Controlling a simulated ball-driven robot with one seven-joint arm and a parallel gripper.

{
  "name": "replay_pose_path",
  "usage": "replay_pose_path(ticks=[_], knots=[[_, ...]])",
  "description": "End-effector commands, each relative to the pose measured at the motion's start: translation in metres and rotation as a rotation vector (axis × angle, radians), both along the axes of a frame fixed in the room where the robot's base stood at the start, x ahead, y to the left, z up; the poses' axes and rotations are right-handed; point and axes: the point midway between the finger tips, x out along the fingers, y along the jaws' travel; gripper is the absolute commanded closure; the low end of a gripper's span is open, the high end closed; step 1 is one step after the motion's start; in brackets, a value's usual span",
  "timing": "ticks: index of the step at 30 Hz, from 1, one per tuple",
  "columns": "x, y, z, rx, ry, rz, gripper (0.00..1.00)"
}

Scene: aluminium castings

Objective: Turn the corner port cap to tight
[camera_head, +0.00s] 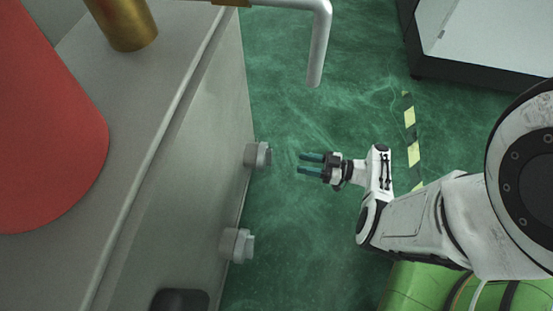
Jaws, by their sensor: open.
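Two grey caps stick out from the right side face of the large grey casing. The farther cap (258,154) sits near the casing's far edge, and the nearer cap (237,245) is lower in the picture. I cannot tell from this view how tight either one is. My gripper (311,164) is open and empty, with its two dark teal fingers pointing left toward the farther cap. A gap of green floor shows between the fingertips and that cap.
A red cylinder (45,130) and a brass post (127,24) stand on top of the grey casing (170,130). A bent grey pipe (319,45) overhangs the floor above my gripper. A dark-framed cabinet (480,70) stands at upper right. Green floor (300,235) is clear between.

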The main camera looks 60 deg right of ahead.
Motion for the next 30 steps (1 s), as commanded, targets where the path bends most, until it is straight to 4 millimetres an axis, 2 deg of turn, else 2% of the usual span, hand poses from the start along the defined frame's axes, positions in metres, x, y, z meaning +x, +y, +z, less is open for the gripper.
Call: replay_pose_path(ticks=[9, 15, 21, 30], knots=[[0.052, 0.021, 0.0, 0.0, 0.004, 0.01, 0.57], [0.079, 0.031, -0.001, 0.001, 0.004, 0.008, 0.57], [0.092, 0.035, -0.001, 0.001, 0.005, 0.007, 0.57], [0.093, 0.035, 0.0, 0.001, 0.005, 0.006, 0.58]])
